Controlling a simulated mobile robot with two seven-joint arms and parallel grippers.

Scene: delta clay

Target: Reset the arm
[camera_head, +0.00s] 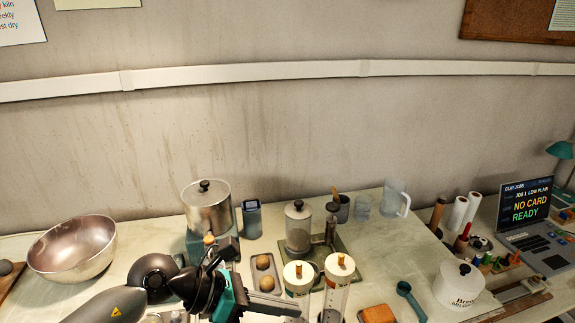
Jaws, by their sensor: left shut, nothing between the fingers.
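My left arm (108,306) comes in from the lower left, dark grey with round joints. My left gripper (238,288), dark with teal parts, is at the bottom centre-left, in front of the tray with round clay balls. It is shut and empty, and its fingertips are hard to make out. It hides part of the table behind it. My right gripper is not in view.
A metal bowl (72,248) is at left. A lidded metal pot (207,207) stands behind my gripper. Two clear cylinders with cork-coloured knobs (299,278) are close to its right. A white lidded pot (459,284) and a laptop-like terminal (533,228) are at right.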

